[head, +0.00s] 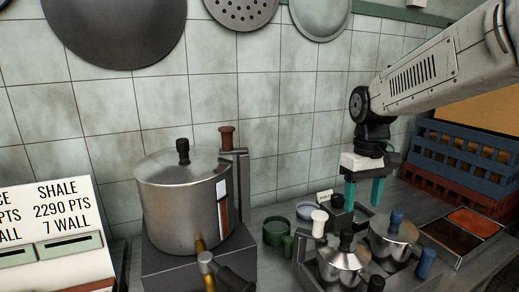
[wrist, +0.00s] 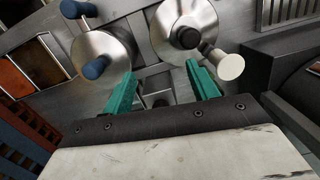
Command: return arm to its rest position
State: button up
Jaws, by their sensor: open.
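My gripper (head: 364,191) hangs from my white arm at the right of the head view, teal fingers pointing down and spread apart. It is empty, above the counter behind two small lidded steel pots. One pot (head: 343,262) has a black lid knob and a white-knobbed handle. The other pot (head: 393,240) has blue knobs. In the wrist view my gripper (wrist: 161,85) shows its two teal fingers open. The blue-knobbed pot (wrist: 105,45) is at upper left there, and the black-knobbed pot (wrist: 180,20) is at upper middle.
A large steel pot (head: 178,208) stands on a dark block at left centre. Green cups (head: 276,232) sit beside the small pots. Blue and red crates (head: 455,155) and a tray of brown-red contents (head: 474,222) are at right. Pans (head: 112,30) hang on the tiled wall.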

jog(key=s+d+m+t, duration=0.2)
jog(key=s+m, duration=0.1)
jog(key=s, duration=2.2)
jog(key=shift+s+d+f, duration=0.15)
jog(key=shift+s+d, duration=0.05)
jog(key=shift+d, duration=0.05)
